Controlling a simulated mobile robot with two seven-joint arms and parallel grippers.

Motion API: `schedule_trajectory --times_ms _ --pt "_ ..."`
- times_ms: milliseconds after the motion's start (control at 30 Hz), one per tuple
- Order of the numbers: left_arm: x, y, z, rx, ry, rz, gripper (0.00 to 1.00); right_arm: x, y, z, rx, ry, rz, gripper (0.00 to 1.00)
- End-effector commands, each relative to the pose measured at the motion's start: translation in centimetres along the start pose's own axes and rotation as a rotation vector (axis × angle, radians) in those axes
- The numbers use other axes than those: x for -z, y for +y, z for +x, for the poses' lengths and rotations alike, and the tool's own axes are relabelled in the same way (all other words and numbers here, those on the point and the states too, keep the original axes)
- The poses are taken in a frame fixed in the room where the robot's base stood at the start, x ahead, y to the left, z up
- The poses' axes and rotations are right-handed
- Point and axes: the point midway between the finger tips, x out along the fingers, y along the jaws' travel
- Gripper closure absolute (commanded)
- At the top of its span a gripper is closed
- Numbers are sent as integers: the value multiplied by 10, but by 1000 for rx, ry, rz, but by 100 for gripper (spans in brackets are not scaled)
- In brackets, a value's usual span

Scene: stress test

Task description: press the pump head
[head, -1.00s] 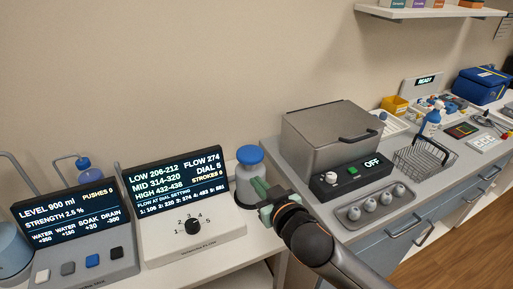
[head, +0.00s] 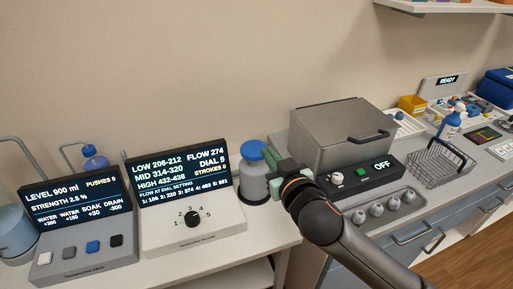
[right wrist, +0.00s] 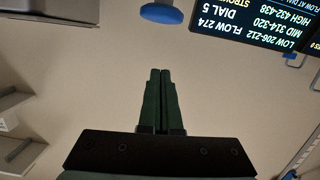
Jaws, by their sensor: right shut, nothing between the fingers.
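The blue pump head (head: 252,150) tops a grey bottle (head: 254,184) standing at the right end of the white counter, right of the flow display. It also shows as a blue disc in the right wrist view (right wrist: 168,20). My right gripper (head: 267,151) is just right of the pump head, about level with it in the head view. In the right wrist view its green fingers (right wrist: 161,72) are together and empty, with a gap to the blue disc. The flow panel (head: 186,165) reads FLOW 274, DIAL 5, STROKES 0. My left gripper is out of view.
A dial knob (head: 192,220) sits below the flow panel. A level panel (head: 75,207) with several buttons stands at the left. A grey lidded box (head: 340,130) stands close behind and right of my gripper. A wire basket (head: 440,165) is further right.

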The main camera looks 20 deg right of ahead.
Motion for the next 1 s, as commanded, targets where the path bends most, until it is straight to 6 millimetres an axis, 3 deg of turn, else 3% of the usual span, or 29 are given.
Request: schedule_trajectory --times_ms 167,667,800,1000 --pt "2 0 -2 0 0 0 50 1 0 18 -1 1 -1 100" --pt "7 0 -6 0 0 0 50 1 0 100 -1 0 0 100" --pt "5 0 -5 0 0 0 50 -24 0 104 0 -5 -2 100" --pt "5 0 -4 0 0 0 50 -38 0 108 0 -1 -1 100"
